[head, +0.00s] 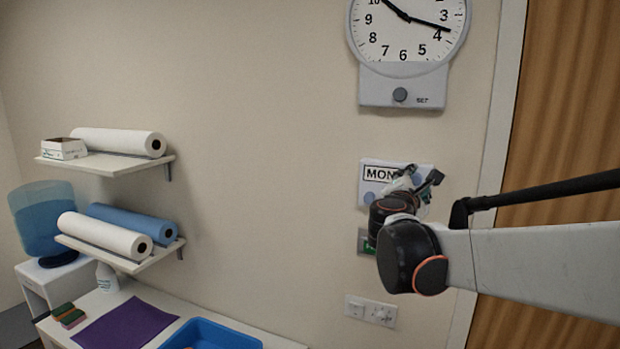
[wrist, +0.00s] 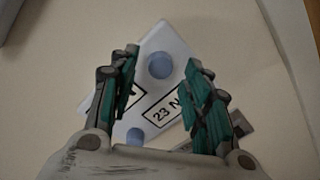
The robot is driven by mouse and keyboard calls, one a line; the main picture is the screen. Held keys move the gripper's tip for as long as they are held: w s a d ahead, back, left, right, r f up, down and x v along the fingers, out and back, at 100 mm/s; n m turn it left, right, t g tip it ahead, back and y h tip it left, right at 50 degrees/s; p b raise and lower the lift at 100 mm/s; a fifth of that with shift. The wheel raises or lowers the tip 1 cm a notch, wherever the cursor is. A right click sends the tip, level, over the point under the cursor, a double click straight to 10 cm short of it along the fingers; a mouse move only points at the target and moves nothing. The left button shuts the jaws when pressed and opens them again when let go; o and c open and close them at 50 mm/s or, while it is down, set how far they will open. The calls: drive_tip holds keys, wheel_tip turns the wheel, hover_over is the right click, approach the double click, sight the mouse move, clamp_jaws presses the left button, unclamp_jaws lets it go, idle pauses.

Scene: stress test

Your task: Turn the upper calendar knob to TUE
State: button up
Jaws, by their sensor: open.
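The calendar (head: 367,180) is a white wall panel showing MON in its upper window in the head view; my arm hides much of its right and lower part. In the wrist view the calendar (wrist: 172,42) looks tilted, with "23 N" readable in a lower window. The blue round upper knob (wrist: 159,66) appears between my fingertips there, with no clear contact visible. The lower blue knob (wrist: 135,137) shows near my gripper's base; it is also in the head view (head: 370,199). My gripper (wrist: 163,58) is open, in front of the calendar; it also shows in the head view (head: 420,186).
A wall clock (head: 406,40) with a grey knob (head: 400,95) hangs above. A green-marked plate (head: 365,243) is partly hidden below the calendar, with white sockets (head: 371,311) lower. A wooden door (head: 566,110) is at right. Shelves with rolls (head: 120,141) are far left.

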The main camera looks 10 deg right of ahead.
drive_tip(key=shift+x, duration=0.85)
drive_tip(key=shift+c, duration=0.3)
drive_tip(key=shift+a, duration=0.1)
clamp_jaws()
drive_tip(key=shift+m, duration=0.3)
drive_tip(key=m, duration=0.4)
drive_tip(key=shift+s+r+y, duration=0.15)
drive_tip(key=shift+y, duration=0.15)
drive_tip(key=shift+a+r+m+p, duration=0.1)
drive_tip(key=shift+m+p, duration=0.2)
drive_tip(key=shift+m, duration=1.1)
